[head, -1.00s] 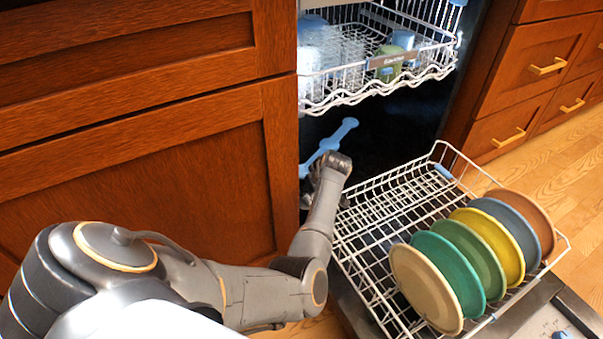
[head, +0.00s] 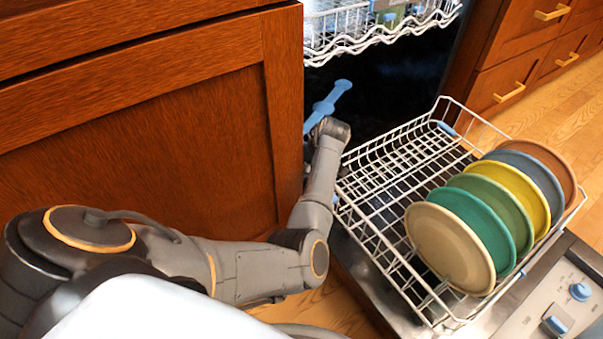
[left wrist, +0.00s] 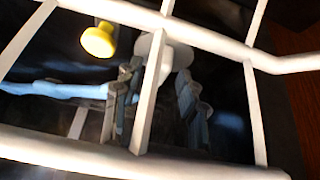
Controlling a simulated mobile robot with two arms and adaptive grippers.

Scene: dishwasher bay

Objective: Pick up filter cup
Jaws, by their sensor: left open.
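My left gripper (left wrist: 158,105) shows in the left wrist view with its two fingers apart, pointing into the dark tub. White rack wires cross in front of the fingers. A small yellow round piece (left wrist: 98,40), possibly the filter cup, is up and left of the fingers, apart from them. A pale round part (left wrist: 180,53) lies beyond the fingertips; I cannot tell what it is. In the head view my left arm reaches to the tub opening, and its fingers are hidden. No filter cup is visible there. My right gripper is out of view.
The pulled-out lower rack (head: 395,170) holds several coloured plates (head: 450,248) on its right side. A blue spray arm (head: 328,103) is beyond my wrist and also shows in the left wrist view (left wrist: 60,90). The upper rack (head: 385,38) hangs above. A wooden cabinet (head: 140,150) is at left.

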